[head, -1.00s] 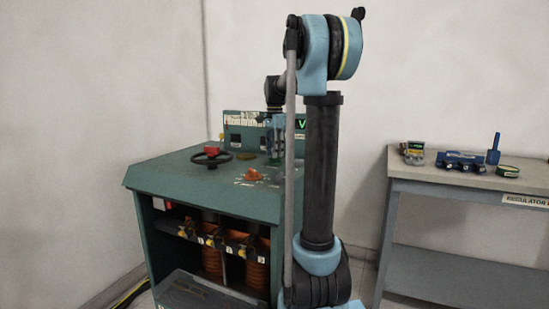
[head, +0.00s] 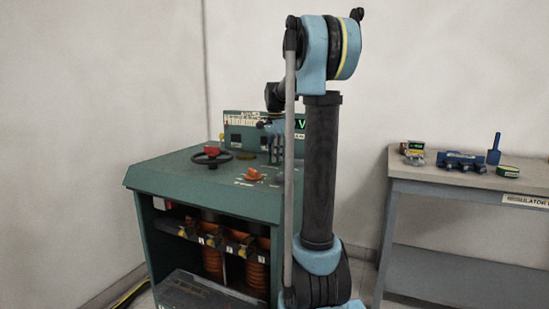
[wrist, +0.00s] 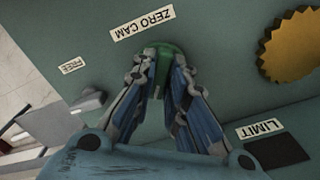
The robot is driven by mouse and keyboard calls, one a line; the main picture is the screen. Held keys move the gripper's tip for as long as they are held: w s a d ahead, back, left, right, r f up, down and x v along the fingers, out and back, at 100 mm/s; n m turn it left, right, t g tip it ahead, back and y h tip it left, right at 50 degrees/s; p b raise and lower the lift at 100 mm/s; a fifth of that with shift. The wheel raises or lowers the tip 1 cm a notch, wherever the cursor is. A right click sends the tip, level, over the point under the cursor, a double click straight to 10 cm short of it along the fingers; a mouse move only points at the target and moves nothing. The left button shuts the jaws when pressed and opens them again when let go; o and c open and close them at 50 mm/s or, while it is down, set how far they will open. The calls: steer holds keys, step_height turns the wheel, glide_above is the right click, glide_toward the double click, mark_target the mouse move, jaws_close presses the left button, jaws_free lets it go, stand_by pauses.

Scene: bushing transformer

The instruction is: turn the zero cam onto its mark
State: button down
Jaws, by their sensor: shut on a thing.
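The zero cam (wrist: 163,56) is a green round piece on the console's top, under the upside-down ZERO CAM label (wrist: 143,23). My gripper (wrist: 162,75) is shut on it, with a jointed finger on each side. The fingers hide most of the cam, and I cannot make out its mark. In the head view my gripper (head: 275,152) is small, at the back of the green console (head: 165,172), partly behind my arm.
A gold toothed disc (wrist: 292,45) lies right of the cam. A grey lever (wrist: 88,103) stands near the FREE label (wrist: 73,66). A black square (wrist: 277,151) is by LIMIT. The console also carries a handwheel (head: 211,160) and orange knob (head: 253,174).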

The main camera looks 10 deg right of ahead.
steer(key=shift+w+n, duration=0.1)
steer(key=shift+n, duration=3.2)
steer(key=shift+a, duration=0.1)
steer(key=c, duration=1.6)
jaws_free()
steer(key=shift+r, duration=0.1)
step_height(320, 180, up, 12)
